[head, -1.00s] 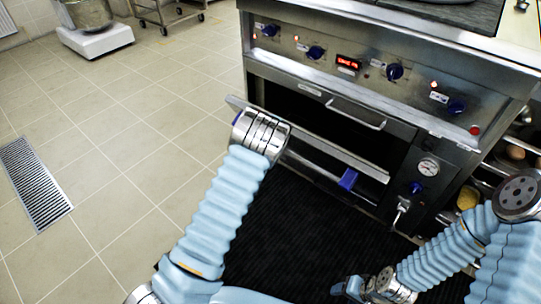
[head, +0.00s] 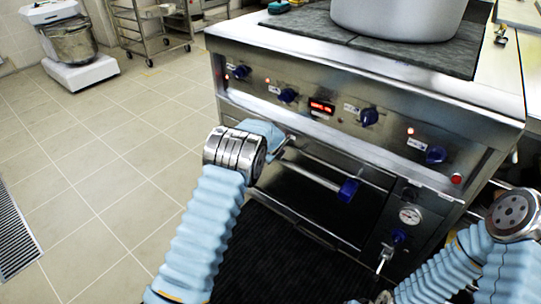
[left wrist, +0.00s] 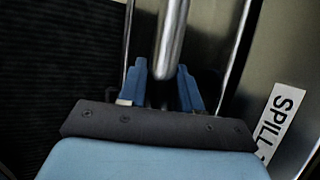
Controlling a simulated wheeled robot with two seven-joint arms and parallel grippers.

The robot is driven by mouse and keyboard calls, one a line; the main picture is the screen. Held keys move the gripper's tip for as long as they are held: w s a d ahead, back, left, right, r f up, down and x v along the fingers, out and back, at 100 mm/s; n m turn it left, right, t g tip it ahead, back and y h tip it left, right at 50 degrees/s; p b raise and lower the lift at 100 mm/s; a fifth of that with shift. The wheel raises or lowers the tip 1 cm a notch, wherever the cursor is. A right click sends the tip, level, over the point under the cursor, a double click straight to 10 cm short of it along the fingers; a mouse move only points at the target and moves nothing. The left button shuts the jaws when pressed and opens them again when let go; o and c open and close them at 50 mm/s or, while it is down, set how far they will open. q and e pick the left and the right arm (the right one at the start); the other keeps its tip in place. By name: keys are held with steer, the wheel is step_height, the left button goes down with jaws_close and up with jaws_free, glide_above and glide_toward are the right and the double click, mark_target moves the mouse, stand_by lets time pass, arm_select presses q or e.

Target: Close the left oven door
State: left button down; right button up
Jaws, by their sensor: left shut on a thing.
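The left oven door (head: 310,195) is the dark front low on the stove. It looks nearly shut; I cannot tell whether a gap remains. Its handle (head: 318,178) is a steel bar with a blue end mount at the right.
A control panel with blue knobs (head: 368,117) runs above the door. A large pot (head: 400,18) stands on the stove top. A tap (head: 385,255) sticks out right of the door. A dark mat (head: 265,260) covers the floor in front; open tiles lie left.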

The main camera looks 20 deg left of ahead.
arm_select(q)
steer(key=shift+w+d+r, duration=0.15)
steer(key=shift+w+r, duration=0.1)
steer(key=c, duration=0.9)
jaws_free()
steer(key=shift+w+f, duration=0.1)
steer(key=shift+o, duration=0.2)
steer(key=v, duration=1.3)
steer(key=shift+s+r+b, duration=0.25)
steer(key=shift+s+b, duration=0.1)
